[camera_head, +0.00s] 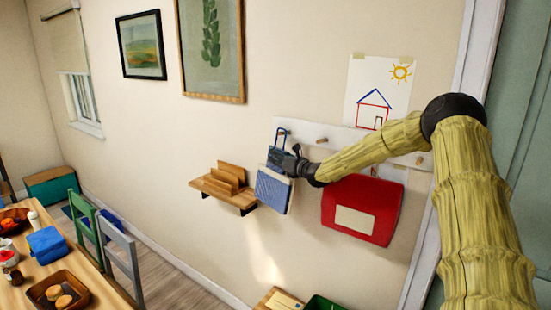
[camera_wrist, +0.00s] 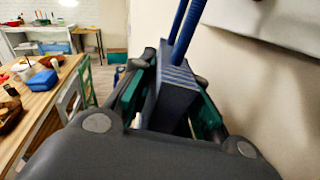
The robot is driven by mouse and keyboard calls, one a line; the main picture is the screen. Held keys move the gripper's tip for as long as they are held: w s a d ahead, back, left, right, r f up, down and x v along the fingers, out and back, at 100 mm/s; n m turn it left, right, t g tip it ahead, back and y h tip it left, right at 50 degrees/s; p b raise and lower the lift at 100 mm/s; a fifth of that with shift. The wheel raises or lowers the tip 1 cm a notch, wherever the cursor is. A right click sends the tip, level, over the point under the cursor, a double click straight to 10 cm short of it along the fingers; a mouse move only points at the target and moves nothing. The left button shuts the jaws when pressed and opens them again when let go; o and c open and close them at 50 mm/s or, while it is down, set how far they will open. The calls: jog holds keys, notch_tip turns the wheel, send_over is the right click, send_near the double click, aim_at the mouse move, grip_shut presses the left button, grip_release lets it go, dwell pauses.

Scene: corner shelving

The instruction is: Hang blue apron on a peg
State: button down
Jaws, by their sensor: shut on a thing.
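The blue apron (camera_head: 273,192) shows in the head view as a flat blue panel below my gripper (camera_head: 289,162), close to the wall. Its blue strap loop (camera_head: 276,137) rises above the gripper at the left end of the white peg board (camera_head: 343,138). I cannot tell whether the loop is around a peg there. In the wrist view my gripper (camera_wrist: 170,95) is shut on the apron's dark blue upper part (camera_wrist: 172,92), and two blue straps run upward out of view. A bare wooden peg (camera_head: 322,140) shows right of the loop.
A red bag (camera_head: 362,203) hangs from the board to the right, below my arm. A small wooden shelf (camera_head: 227,191) is on the wall left of the apron. A child's drawing (camera_head: 377,93) is above the board. A table (camera_head: 62,270) and chairs stand at left.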

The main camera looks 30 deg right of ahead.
jog(key=shift+w+d+f+b, duration=0.3)
jog(key=shift+d+b, duration=0.2)
jog(key=shift+b, duration=0.3)
dwell(0.4)
jog(key=c, duration=1.3)
grip_release()
jog(key=shift+s, duration=0.2)
